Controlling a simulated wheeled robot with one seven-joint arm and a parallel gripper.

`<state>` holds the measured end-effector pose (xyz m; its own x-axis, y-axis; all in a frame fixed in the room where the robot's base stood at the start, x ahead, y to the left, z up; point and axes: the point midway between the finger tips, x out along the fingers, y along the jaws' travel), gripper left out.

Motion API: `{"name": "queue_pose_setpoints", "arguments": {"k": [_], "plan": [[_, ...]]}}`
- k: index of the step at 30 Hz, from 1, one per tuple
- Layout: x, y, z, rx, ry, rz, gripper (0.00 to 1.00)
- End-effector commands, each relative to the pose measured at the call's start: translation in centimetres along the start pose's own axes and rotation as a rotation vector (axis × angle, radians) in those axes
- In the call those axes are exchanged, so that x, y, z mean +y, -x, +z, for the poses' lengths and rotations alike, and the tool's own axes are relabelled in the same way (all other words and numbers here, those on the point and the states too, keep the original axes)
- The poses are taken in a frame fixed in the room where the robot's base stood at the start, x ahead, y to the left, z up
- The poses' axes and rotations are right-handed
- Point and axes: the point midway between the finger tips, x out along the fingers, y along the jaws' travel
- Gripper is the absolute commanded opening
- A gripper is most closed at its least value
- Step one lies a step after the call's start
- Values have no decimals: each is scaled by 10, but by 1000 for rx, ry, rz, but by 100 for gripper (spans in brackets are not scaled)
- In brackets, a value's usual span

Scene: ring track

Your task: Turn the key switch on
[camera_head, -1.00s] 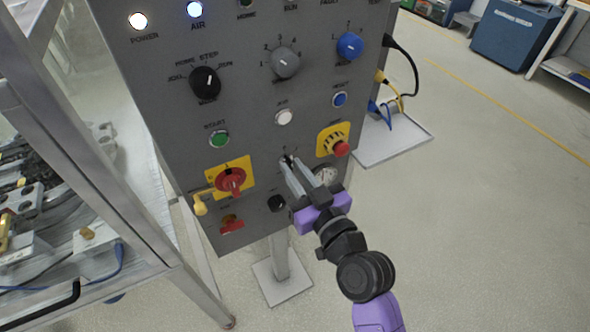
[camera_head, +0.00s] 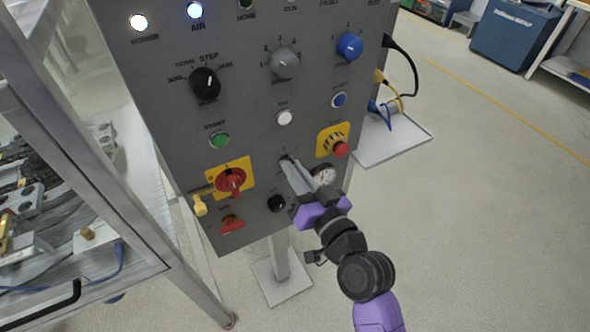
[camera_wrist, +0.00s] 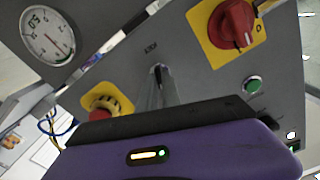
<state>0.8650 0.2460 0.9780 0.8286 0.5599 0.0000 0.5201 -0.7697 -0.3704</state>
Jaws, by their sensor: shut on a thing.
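The key switch (camera_head: 285,157) is on the grey control panel, below the white button and left of the yellow-backed red stop button. My gripper (camera_head: 288,162) reaches it from the lower right, its fingers shut on the small key at the panel face. In the wrist view, the dark key (camera_wrist: 157,69) shows at the fingertips (camera_wrist: 158,80), with the panel tilted in the picture. The fingers hide most of the switch and its marks, so I cannot read its position.
The red stop button (camera_head: 340,148) and a round gauge (camera_head: 325,175) sit close right of my fingers. A red rotary switch (camera_head: 231,180) is to the left, with a black knob (camera_head: 276,203) below.

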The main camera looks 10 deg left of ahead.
Motion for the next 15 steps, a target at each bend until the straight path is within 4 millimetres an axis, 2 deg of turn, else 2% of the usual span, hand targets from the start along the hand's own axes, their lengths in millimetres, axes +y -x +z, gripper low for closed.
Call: {"name": "queue_pose_setpoints", "arguments": {"k": [15], "plan": [[2, 0, 0, -1, -460, 2, 0]]}}
